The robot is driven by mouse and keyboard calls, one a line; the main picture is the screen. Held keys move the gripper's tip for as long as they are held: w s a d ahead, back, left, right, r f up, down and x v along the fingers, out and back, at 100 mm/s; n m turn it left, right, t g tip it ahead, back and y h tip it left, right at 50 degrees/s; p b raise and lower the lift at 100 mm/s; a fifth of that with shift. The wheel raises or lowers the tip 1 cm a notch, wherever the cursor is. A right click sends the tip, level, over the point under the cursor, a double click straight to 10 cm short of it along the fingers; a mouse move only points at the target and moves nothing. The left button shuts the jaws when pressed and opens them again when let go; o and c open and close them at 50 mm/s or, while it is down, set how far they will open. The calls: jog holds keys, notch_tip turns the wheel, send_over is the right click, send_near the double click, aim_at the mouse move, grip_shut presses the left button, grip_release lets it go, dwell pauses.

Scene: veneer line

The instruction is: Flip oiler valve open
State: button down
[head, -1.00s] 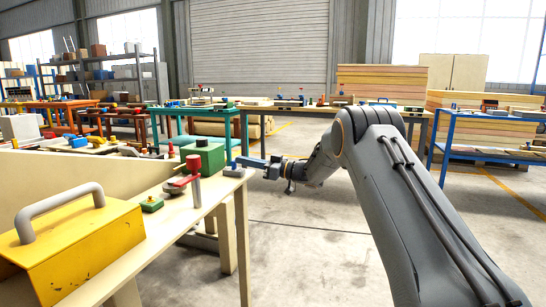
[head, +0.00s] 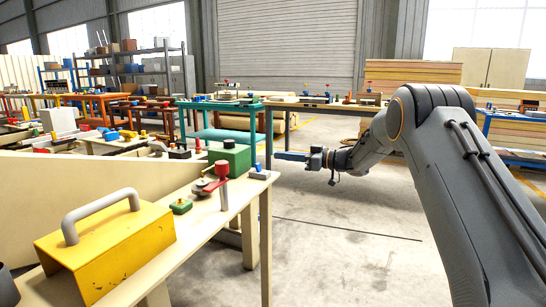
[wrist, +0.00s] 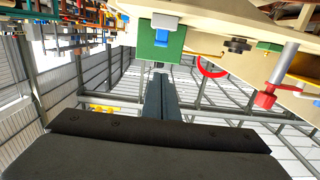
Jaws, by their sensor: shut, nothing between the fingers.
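A grey post with a red cap and a red lever (head: 221,183) stands near the front edge of the cream bench (head: 205,222); it seems to be the oiler valve, but I cannot be sure. In the wrist view a similar red lever on a grey post (wrist: 266,98) shows at the right. A green box (head: 230,157) stands behind it, also seen in the wrist view (wrist: 160,42). My gripper (head: 278,155) is shut and empty, in the air just off the bench's right end, with fingers pointing left. In the wrist view its fingers (wrist: 158,78) lie together, below the green box.
A yellow cover with a grey handle (head: 105,245) stands at the near left. A small green block (head: 181,206) and a blue block (head: 259,171) are on the bench. A teal table (head: 220,133) and other benches stand behind.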

jog(key=v, duration=0.6)
jog(key=shift+a+r, duration=0.1)
jog(key=shift+r, duration=0.2)
notch_tip(320, 180, up, 6)
jog(key=w+d+m+t+h, duration=0.2)
jog(key=m+t+h, duration=0.4)
jog(key=t+h, duration=0.1)
jog(key=s+d+f+m+h, duration=0.2)
jog(key=s+d+m+h, duration=0.3)
jog(key=s, duration=0.4)
jog(key=s+d+f+g+h, duration=0.1)
jog(key=s+f+g, duration=0.3)
jog(key=s, duration=1.2)
jog(key=s+d+f+g+h, duration=0.15)
jog(key=s+f+g, duration=0.3)
jog(key=s, duration=1.05)
jog(key=s+f+g+h, duration=0.1)
jog(key=s+f+g, duration=0.35)
jog(key=s, duration=1.15)
jog(key=d+r+m+p, duration=0.3)
jog(key=d+r+p, duration=0.5)
jog(key=p, duration=0.8)
jog(key=shift+d+h, duration=0.3)
jog(key=shift+h, duration=0.15)
